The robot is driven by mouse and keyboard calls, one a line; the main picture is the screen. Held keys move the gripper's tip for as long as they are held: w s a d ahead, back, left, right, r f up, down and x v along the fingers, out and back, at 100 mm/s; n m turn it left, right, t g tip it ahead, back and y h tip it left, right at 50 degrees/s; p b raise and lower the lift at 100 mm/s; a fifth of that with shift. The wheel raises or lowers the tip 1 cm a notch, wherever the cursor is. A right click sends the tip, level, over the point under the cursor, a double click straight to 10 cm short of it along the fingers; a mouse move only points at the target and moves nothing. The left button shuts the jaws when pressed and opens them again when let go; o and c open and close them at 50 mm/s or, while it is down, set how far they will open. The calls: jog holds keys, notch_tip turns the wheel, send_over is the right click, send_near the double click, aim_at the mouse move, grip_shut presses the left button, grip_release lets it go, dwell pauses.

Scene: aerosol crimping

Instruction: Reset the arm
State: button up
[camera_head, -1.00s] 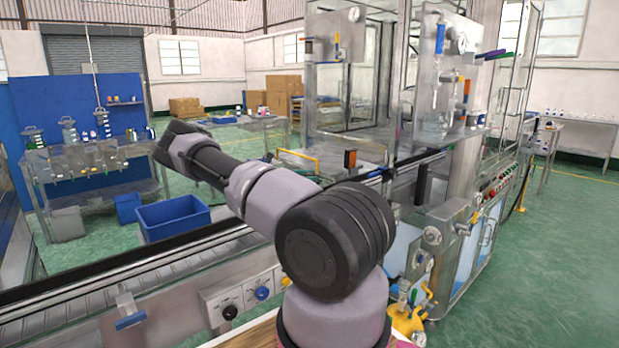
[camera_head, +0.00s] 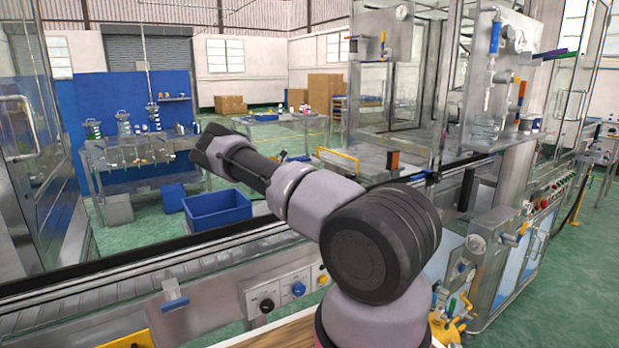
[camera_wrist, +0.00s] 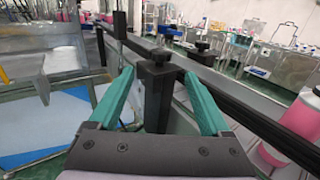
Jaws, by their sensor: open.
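My arm (camera_head: 330,210) reaches from the lower right of the head view toward the upper left, over the conveyor line. Its far end points away, and the gripper does not show there. In the wrist view my gripper (camera_wrist: 158,76) is open, with two teal fingers spread apart. A black post with a bracket (camera_wrist: 157,92) appears between the fingers. I cannot tell how far it stands from them, and nothing looks gripped.
A conveyor (camera_head: 120,290) with a black rail runs below my arm. A glass-walled machine (camera_head: 495,110) stands to the right. A blue bin (camera_head: 217,210) sits on the floor beyond the conveyor, near a metal table (camera_head: 130,158). A pink cylinder (camera_wrist: 295,120) is at the wrist view's right.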

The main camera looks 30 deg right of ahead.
jog(key=s+a+r+m+t+y, duration=0.9)
jog(key=s+a+r+m+y, duration=0.2)
jog(key=s+a+r+y, duration=0.55)
jog(key=s+a+r+m+t, duration=0.2)
jog(key=s+a+r, duration=0.3)
jog(key=s, duration=0.4)
jog(key=s+a+r+m+t+y, duration=0.1)
jog(key=s+a+r+m+t, duration=0.2)
jog(key=s+a+r+t, duration=0.2)
jog(key=s+a+r, duration=0.1)
jog(key=s+a, duration=0.2)
jog(key=s, duration=0.1)
jog(key=shift+a, duration=0.3)
